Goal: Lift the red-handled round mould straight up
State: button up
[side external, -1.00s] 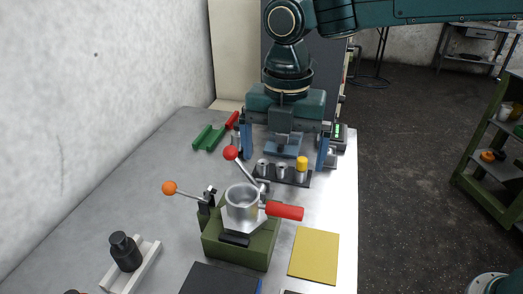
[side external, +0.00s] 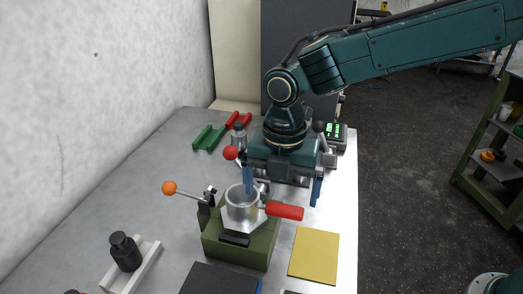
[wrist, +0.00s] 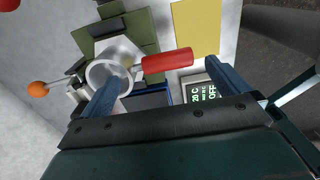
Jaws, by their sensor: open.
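The round mould (side external: 238,212) is a grey metal cup with a red handle (side external: 284,211) pointing right. It sits upright in a green block fixture (side external: 238,251). My gripper (side external: 283,190) is open and empty, above and behind the mould in the side view. Its left finger overlaps the cup's back rim in that view, and its right finger stands beyond the handle's end. In the wrist view my gripper (wrist: 163,75) has the red handle (wrist: 167,60) between its fingers, and its left finger covers part of the cup (wrist: 103,72). I cannot tell whether any finger touches it.
A lever with an orange knob (side external: 169,188) and one with a red knob (side external: 231,153) stand beside the fixture. A yellow plate (side external: 314,255) lies to the right, a black weight (side external: 126,252) at front left. A display box (side external: 335,134) stands at the back right.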

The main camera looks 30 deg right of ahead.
aim_at(280, 205)
jog(key=shift+f, duration=0.15)
jog(key=shift+s+f, duration=0.2)
jog(key=shift+f, duration=2.3)
jog(key=shift+c, duration=0.2)
jog(key=c, duration=1.1)
jog(key=shift+r, duration=0.1)
jog(key=shift+c, duration=0.2)
jog(key=shift+w+r, duration=0.1)
jog(key=shift+r, duration=0.65)
notch_tip(280, 205, up, 18)
jog(key=shift+r, duration=0.25)
